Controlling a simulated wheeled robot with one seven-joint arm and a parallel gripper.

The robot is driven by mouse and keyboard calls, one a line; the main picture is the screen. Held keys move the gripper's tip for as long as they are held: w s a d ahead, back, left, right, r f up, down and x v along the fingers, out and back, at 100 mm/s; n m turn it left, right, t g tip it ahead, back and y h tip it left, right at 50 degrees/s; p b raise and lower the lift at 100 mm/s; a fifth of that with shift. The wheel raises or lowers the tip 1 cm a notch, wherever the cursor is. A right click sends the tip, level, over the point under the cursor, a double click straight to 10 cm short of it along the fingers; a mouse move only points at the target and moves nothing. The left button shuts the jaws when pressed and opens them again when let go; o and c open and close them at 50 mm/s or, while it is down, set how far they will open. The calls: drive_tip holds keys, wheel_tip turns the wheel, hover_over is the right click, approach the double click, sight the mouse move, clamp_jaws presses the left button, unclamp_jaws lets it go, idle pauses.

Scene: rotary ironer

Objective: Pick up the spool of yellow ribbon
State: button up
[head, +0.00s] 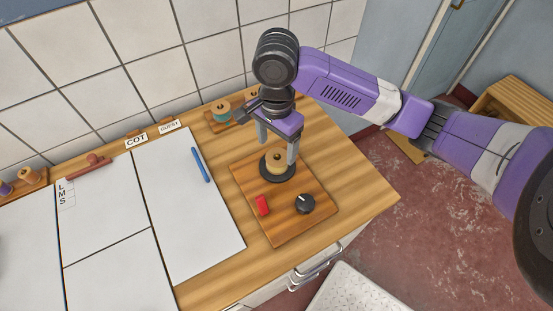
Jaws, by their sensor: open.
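The spool of yellow ribbon (276,166) sits upright on a dark round base on a wooden board (247,190). My gripper (276,152) is open above the board, pointing down. Its two fingers appear on either side of the spool, one at the back left and one at the right. I cannot tell whether either finger touches it. The gripper body is above the spool, and the spool's top stays in view.
A teal spool (221,107) stands on a rack near the tiled wall. A blue pen (201,165) lies on a white panel (185,220) to the left.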

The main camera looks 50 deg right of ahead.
sight(277, 154)
drive_tip(key=shift+s+f+p, duration=0.1)
drive_tip(key=shift+f+p, duration=0.4)
drive_tip(key=shift+f, duration=2)
drive_tip(key=c, duration=1.6)
drive_tip(key=shift+r, duration=0.15)
